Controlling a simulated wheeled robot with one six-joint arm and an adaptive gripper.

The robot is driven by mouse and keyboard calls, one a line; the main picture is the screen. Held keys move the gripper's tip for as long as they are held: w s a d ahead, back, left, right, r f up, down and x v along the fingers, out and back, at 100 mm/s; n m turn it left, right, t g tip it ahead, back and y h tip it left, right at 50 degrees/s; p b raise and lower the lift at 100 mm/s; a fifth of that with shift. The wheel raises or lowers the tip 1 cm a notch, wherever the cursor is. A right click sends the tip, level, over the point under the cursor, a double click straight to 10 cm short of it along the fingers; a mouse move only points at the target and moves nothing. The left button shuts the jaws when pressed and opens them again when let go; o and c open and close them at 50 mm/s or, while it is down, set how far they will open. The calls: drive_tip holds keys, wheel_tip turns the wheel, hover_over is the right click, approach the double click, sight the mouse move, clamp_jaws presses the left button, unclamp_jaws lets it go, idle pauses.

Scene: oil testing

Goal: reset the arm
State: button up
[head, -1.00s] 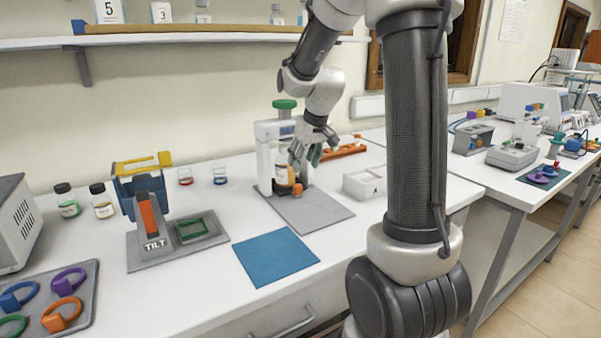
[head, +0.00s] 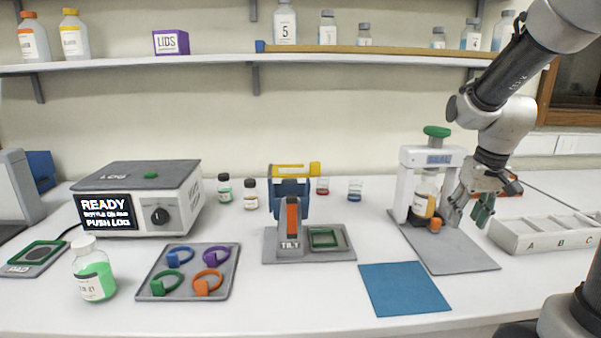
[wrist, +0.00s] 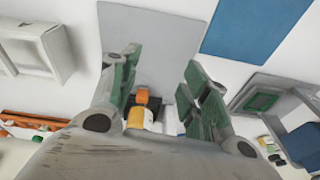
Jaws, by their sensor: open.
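My gripper (head: 468,208) is open and empty, at the right of the head view, just right of the seal press (head: 401,185) with its green knob. A bottle with amber contents (head: 426,194) stands in the press, with an orange block (head: 435,225) at its front. In the wrist view my gripper (wrist: 160,85) has its green-padded fingers spread, with the amber bottle (wrist: 139,118) and orange block (wrist: 142,97) showing between them farther off. The fingers appear apart from the bottle.
A compartment tray (head: 520,238) marked A, B, C is right of my gripper. A blue mat (head: 404,288), tilt stand (head: 290,245), ring tray (head: 190,271), log box (head: 172,170) and green bottle (head: 93,272) stand leftward. A shelf (head: 200,67) runs above.

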drive_tip(key=s+a+r+t, duration=0.1)
drive_tip(key=s+a+r, duration=0.1)
drive_tip(key=s, duration=0.7)
drive_tip(key=s+a+r+t, duration=0.1)
drive_tip(key=s+r, duration=0.4)
drive_tip(key=s, duration=0.3)
drive_tip(key=shift+s+a+r+n, duration=0.2)
drive_tip(key=shift+s+a+n, duration=0.15)
drive_tip(key=shift+s+n, duration=0.05)
drive_tip(key=shift+c, duration=0.4)
idle(0.3)
